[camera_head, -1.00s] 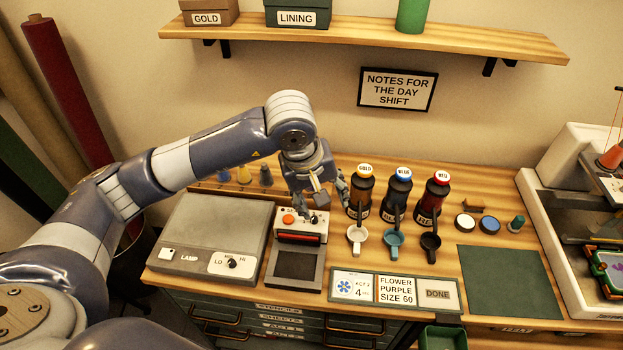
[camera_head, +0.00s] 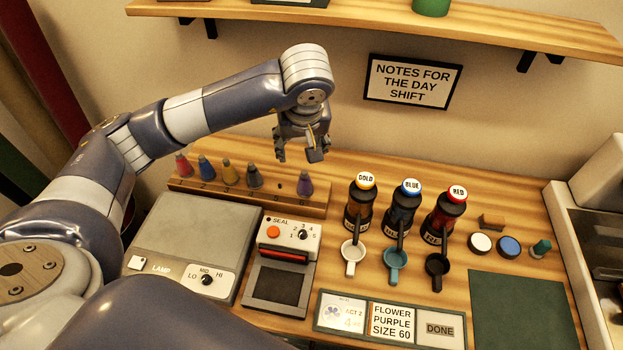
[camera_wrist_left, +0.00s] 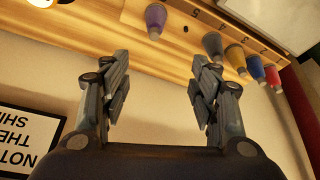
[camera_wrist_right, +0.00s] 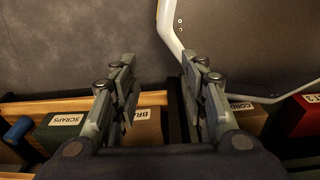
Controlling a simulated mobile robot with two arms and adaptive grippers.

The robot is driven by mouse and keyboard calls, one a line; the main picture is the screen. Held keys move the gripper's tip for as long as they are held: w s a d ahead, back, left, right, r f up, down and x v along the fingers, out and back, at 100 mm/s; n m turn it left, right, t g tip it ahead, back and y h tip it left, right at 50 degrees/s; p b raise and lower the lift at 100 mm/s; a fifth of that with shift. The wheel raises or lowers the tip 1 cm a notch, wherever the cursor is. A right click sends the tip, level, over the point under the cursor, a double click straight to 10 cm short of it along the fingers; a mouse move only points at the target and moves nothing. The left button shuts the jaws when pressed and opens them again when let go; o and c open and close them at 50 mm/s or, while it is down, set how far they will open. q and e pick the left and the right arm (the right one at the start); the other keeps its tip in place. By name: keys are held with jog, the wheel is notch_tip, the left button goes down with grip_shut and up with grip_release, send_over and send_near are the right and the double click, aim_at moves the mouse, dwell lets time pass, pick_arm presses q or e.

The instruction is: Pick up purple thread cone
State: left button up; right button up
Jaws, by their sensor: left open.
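The purple thread cone (camera_head: 304,186) stands at the right end of a wooden rack (camera_head: 240,196) at the back left of the table. It also shows at the top of the left wrist view (camera_wrist_left: 155,18). My left gripper (camera_head: 298,158) is open and empty, in the air above and behind the purple cone. In its wrist view the fingers (camera_wrist_left: 160,90) are wide apart, with the cone beyond them. My right gripper (camera_wrist_right: 160,85) is open and empty, away from this table area; the head view does not show it.
Pink, blue, yellow and dark grey cones (camera_head: 254,176) share the rack; an empty hole lies between grey and purple. The sealer (camera_head: 288,240), lamp box (camera_head: 195,235) and bottles (camera_head: 361,205) stand nearby. Labelled boxes (camera_wrist_right: 75,125) show in the right wrist view.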

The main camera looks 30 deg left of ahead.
pick_arm(q)
jog(key=b, duration=0.6)
send_over(304, 177)
jog(key=s, duration=0.2)
notch_tip(304, 177, down, 6)
jog(key=x, duration=0.3)
jog(key=p+x, duration=0.1)
jog(key=shift+w+d+f, duration=0.1)
jog(key=shift+d+f, duration=0.2)
jog(key=shift+f, duration=0.1)
jog(key=x, duration=0.2)
jog(key=p+x, duration=0.1)
jog(key=x, duration=0.2)
jog(key=shift+w+d+f+p, duration=0.1)
jog(key=shift+w+d+p, duration=0.1)
jog(key=shift+w+p, duration=0.15)
jog(key=shift+w+a+f, duration=0.1)
jog(key=shift+w+f, duration=0.1)
jog(key=shift+f, duration=0.25)
jog(key=c, duration=1.1)
